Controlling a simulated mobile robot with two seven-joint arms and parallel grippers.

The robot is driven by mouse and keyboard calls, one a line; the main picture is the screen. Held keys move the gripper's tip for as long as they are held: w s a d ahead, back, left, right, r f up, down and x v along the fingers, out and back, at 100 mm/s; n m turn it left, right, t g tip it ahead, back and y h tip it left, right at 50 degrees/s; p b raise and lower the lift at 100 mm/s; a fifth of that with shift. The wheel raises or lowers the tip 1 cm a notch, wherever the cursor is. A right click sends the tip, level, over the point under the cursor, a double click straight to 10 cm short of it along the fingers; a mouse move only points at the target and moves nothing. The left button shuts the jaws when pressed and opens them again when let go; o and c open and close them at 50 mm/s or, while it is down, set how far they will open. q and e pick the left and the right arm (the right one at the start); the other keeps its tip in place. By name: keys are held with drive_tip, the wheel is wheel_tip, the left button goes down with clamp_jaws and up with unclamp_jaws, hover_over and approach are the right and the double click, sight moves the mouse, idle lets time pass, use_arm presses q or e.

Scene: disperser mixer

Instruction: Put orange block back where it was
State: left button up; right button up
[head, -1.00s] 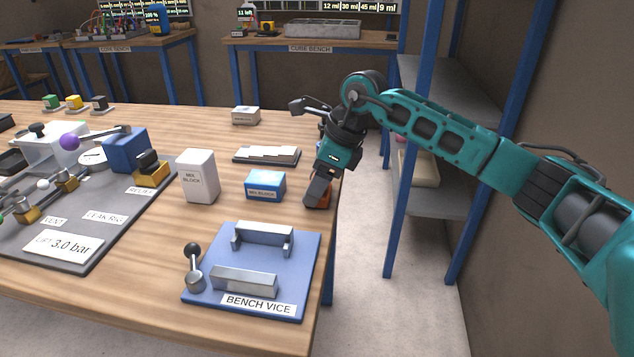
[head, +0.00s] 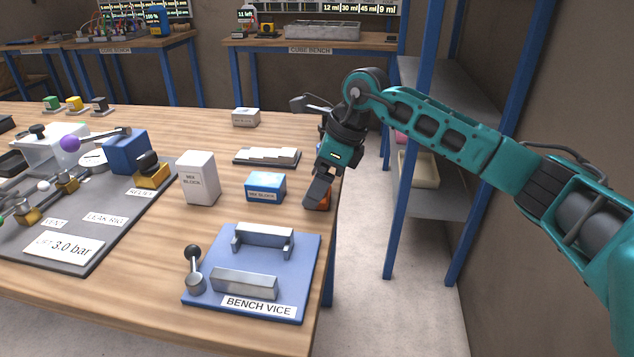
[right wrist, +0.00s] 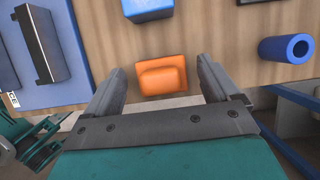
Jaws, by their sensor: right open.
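The orange block (head: 324,199) sits near the right edge of the wooden table, mostly hidden behind my right gripper (head: 313,200) in the head view. In the right wrist view the orange block (right wrist: 162,76) lies between the two fingers of my right gripper (right wrist: 157,85), with a visible gap on each side. The right gripper is open and points down at the block. My left gripper is not in any view.
A blue block (head: 266,187) and a white block (head: 198,178) stand left of the gripper. The bench vice (head: 308,262) lies in front on its blue plate. A blue tube (right wrist: 286,48) shows in the right wrist view. The table's right edge is close by.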

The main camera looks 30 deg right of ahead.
drive_tip(key=p+v, duration=0.1)
drive_tip(key=v, duration=1)
drive_tip(key=shift+s+r, duration=0.1)
drive_tip(key=shift+s, duration=0.05)
